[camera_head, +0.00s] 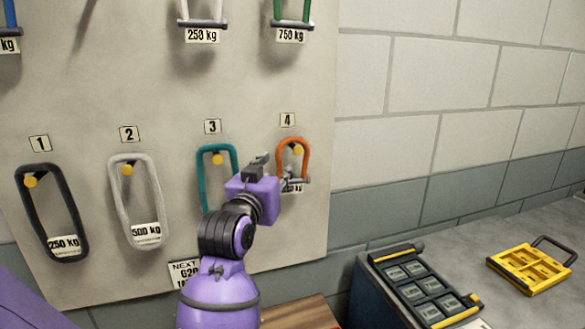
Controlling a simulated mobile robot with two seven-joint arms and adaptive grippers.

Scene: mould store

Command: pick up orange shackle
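The orange shackle (306,157) hangs on the yellow peg under number 4 on the pale wall board. Its pin and weight label are at its lower end, and the label is partly covered. My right gripper is not in view.
A dark loop marked 250 kg (22,200) and a white one marked 500 kg (117,200) hang at left. More shackles hang above. A dark case (378,262) and a yellow tray (498,265) are at lower right. The block wall right of the board is clear.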

